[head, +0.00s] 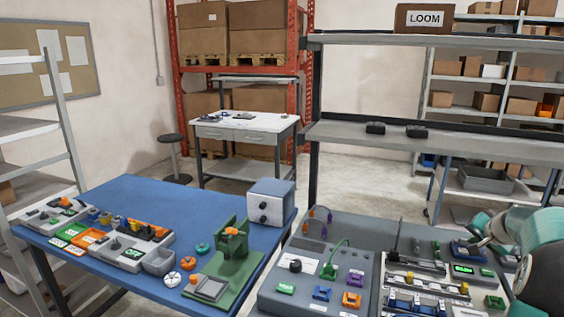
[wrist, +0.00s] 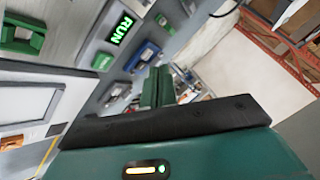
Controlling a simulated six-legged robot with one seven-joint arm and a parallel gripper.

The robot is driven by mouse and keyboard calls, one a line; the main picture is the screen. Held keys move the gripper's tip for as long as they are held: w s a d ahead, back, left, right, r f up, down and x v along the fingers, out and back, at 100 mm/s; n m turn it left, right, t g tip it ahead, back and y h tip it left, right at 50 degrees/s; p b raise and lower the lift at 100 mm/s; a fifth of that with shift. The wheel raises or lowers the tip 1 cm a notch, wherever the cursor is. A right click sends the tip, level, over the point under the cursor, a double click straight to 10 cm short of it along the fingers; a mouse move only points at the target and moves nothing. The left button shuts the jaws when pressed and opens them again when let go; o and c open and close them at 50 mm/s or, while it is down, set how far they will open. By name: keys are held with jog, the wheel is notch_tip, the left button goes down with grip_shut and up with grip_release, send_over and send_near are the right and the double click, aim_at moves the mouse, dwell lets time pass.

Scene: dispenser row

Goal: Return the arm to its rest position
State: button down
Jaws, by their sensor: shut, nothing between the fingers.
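My arm shows at the right edge of the head view as teal and dark links over the right end of the grey bench. In the wrist view my gripper (wrist: 158,78) has its green fingers together beyond a dark bar, with nothing between them. The fingers point toward the bench devices and look clear of them, though the exact gap cannot be told. In the head view the fingertips cannot be clearly made out against the arm.
The grey bench (head: 270,291) carries several small devices, including a lit green display (head: 464,268); a "RUN" display (wrist: 121,28) shows in the wrist view. A grey shelf (head: 440,142) stands behind. The blue table (head: 150,205) at left holds parts and a green press (head: 232,262).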

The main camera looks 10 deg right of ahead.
jog(key=s+a+r+n+g+y, duration=0.1)
jog(key=s+a+r+n, duration=0.2)
jog(key=a, duration=1.3)
jog(key=a+r+n+y, duration=0.1)
jog(key=a+r+n, duration=0.35)
jog(key=a, duration=1.15)
jog(key=s+a+f+n, duration=0.1)
jog(key=s+a+n, duration=0.1)
jog(key=s+a, duration=0.7)
jog(key=s+a+f+n+g+y, duration=0.1)
jog(key=s+a+f+n, duration=0.1)
jog(key=s+a, duration=0.7)
jog(key=shift+s+f+n+g, duration=0.3)
jog(key=shift+s+n, duration=0.15)
jog(key=shift+s, duration=0.8)
